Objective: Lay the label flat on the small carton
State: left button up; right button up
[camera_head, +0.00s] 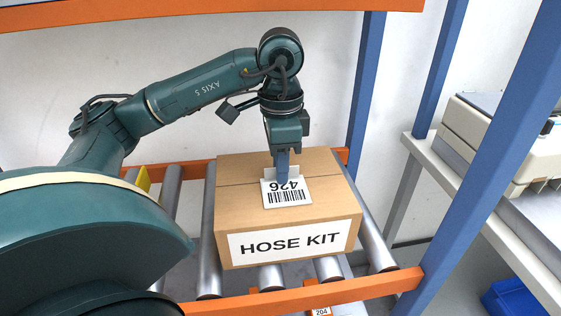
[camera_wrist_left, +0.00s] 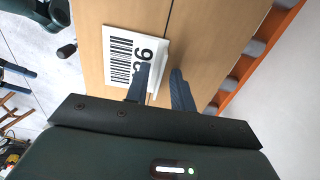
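The small carton (camera_head: 240,205), a brown box marked HOSE KIT on its front, stands on the roller conveyor. My left gripper (camera_head: 282,176) points down at the label. In the left wrist view its two fingers (camera_wrist_left: 160,72) stand apart, one on each side of the tab, with a gap showing. My right gripper is not in view.
Grey rollers (camera_head: 208,250) run beneath the carton between orange rails (camera_head: 300,298). Blue uprights (camera_head: 490,150) stand on the right, and an orange beam crosses above. A grey table with a beige machine (camera_head: 490,140) and a blue bin (camera_head: 515,298) are further right.

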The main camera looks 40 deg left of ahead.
pick_arm(q)
jog(key=shift+r+p, duration=0.3)
notch_tip(320, 180, up, 7)
jog(key=p, duration=0.2)
jog(key=shift+p, duration=0.4)
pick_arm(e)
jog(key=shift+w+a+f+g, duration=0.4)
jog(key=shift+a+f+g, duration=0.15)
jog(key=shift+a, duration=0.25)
pick_arm(q)
jog(key=shift+r, duration=0.1)
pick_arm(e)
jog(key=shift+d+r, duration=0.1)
